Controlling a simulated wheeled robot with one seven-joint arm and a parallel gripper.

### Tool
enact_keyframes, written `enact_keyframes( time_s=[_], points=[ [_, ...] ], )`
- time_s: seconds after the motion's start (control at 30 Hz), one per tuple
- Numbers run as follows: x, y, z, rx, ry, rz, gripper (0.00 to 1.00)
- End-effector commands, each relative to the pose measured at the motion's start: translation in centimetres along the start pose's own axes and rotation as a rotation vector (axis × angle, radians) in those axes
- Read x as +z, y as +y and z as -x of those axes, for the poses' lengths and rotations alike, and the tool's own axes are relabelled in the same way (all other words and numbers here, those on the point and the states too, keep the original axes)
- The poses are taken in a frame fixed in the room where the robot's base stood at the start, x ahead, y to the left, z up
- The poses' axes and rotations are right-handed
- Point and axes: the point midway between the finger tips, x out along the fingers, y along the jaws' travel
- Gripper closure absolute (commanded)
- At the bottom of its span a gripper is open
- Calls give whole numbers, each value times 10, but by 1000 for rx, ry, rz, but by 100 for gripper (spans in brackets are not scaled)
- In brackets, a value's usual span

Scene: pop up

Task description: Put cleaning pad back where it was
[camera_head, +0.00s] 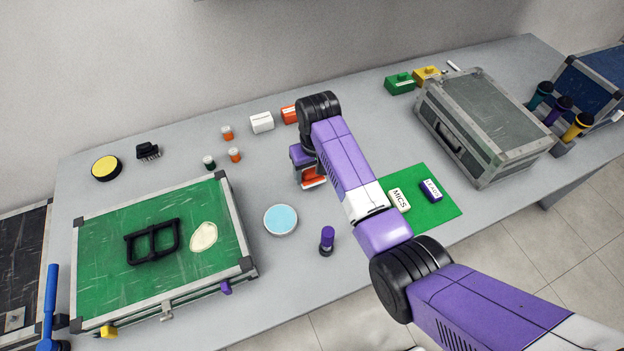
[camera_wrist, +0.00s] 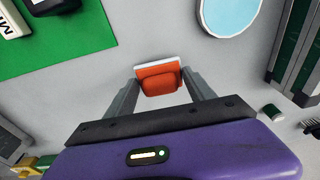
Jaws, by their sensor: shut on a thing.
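My gripper (camera_head: 306,172) is over the middle of the table, pointing down. It is shut on an orange block with a white edge (camera_head: 315,182), which looks like the cleaning pad. In the wrist view the orange block (camera_wrist: 160,84) sits between the two grey fingers of my gripper (camera_wrist: 160,80). I cannot tell how high it is above the table. A green mat (camera_head: 443,208) lies right of my gripper. A white block marked MICS (camera_head: 399,200) and a purple-and-white labelled block (camera_head: 431,190) rest on it.
A light blue disc (camera_head: 281,220) and a purple-capped marker (camera_head: 327,240) stand near my gripper. A green-topped case (camera_head: 100,225) is at left, a grey case (camera_head: 490,125) at right. A white box (camera_head: 262,122) and an orange box (camera_head: 289,114) stand behind.

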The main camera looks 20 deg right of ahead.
Motion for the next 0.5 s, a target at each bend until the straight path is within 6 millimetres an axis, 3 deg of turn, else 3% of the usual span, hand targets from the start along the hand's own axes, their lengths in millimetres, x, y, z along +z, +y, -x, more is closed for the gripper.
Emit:
enact_keyframes(
  time_s=[0.23,0.5],
  points=[
    [5,0,-34,0,-4,0,75],
    [6,0,-40,0,-2,0,75]
  ],
)
